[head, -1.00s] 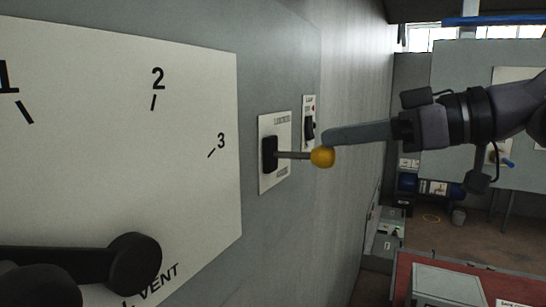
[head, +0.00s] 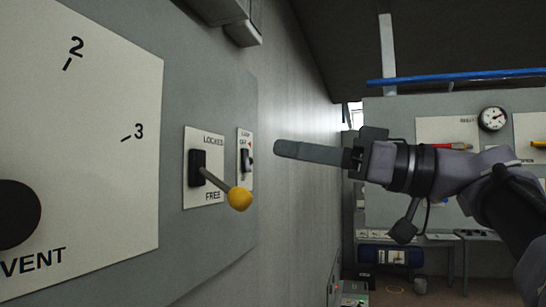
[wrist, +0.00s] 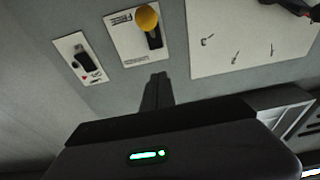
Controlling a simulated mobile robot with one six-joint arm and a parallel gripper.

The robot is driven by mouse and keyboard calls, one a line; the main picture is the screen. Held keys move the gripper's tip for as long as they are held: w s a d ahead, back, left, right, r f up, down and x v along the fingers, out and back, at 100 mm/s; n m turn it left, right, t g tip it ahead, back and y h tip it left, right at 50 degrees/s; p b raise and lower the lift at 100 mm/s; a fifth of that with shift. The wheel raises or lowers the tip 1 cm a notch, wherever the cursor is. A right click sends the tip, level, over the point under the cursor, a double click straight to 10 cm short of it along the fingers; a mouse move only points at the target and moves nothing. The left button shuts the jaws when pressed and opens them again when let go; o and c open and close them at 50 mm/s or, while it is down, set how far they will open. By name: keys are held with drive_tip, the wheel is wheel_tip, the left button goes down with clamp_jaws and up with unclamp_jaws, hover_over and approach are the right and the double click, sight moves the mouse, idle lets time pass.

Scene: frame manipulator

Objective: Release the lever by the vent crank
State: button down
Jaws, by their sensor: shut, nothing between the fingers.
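The lever has a yellow ball knob (head: 240,198) on a thin rod from a black slot. Its white plate (head: 214,142) reads LOCKED above and FREE below. The rod slants down towards FREE. In the wrist view the knob (wrist: 147,18) shows at the top. My gripper (head: 278,149) is shut and empty, above and to the right of the knob, apart from it. In the wrist view its fingertips (wrist: 157,78) point towards the panel. The vent crank's black knob (head: 18,213) is partly in view at the left, by the VENT dial plate (head: 110,190).
A small lamp switch plate (head: 244,158) sits just right of the lever plate. A grey box (head: 243,32) juts from the wall above. A blue bar (head: 460,77) and a gauge panel (head: 448,130) stand in the background. Space right of the wall is open.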

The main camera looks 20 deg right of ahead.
drive_tip(key=s+d+f+b, duration=0.2)
drive_tip(key=s+d+f, duration=0.1)
drive_tip(key=d, duration=0.3)
drive_tip(key=shift+s+d+f, duration=0.15)
drive_tip(key=shift+s+f, duration=0.25)
drive_tip(key=shift+s, duration=0.3)
